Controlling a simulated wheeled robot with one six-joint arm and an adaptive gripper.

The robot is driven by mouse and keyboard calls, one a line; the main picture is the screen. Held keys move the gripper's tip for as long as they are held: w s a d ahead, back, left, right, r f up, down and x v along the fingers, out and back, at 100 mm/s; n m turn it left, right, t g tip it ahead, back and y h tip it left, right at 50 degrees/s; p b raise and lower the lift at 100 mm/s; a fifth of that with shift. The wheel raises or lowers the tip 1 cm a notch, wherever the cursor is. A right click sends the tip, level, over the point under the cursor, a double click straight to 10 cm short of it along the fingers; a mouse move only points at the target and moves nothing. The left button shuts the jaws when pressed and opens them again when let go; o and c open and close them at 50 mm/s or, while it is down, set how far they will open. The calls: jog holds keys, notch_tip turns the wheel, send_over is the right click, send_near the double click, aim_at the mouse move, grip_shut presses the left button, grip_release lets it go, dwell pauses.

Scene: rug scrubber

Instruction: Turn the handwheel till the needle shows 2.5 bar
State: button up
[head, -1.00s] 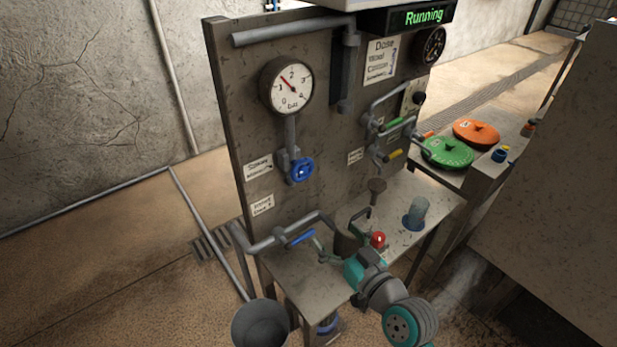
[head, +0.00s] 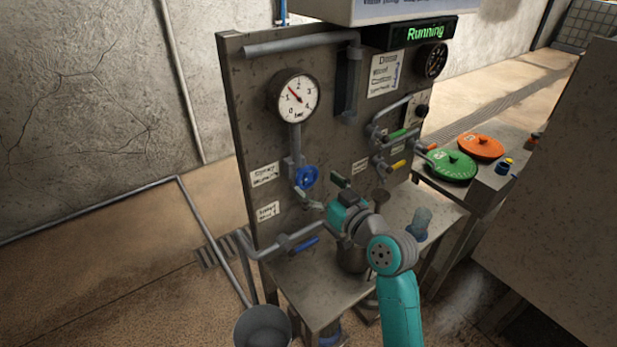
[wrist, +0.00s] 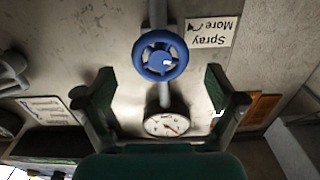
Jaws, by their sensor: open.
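The blue handwheel (head: 307,178) sits on a pipe below the round white pressure gauge (head: 297,97). The gauge's red needle points up and left, between 1 and 2. My gripper (head: 326,192) is just right of and in front of the handwheel, its dark green fingers spread. In the wrist view, which is upside down, the handwheel (wrist: 160,55) shows whole, ahead of the gap between the open fingers (wrist: 160,88). Neither finger visibly touches it. The gauge (wrist: 167,123) shows there too, its lower part in the picture partly cut off by my gripper.
A "Spray More" label (wrist: 212,31) is beside the handwheel. A pipe with a blue lever (head: 304,246) runs below it. Valves with green and yellow handles (head: 398,165) are to the right. A glass (head: 419,222) stands on the bench, and a bucket (head: 262,328) on the floor.

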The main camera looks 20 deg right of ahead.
aim_at(309, 178)
jog(key=shift+x, duration=1.85)
jog(key=c, duration=1.2)
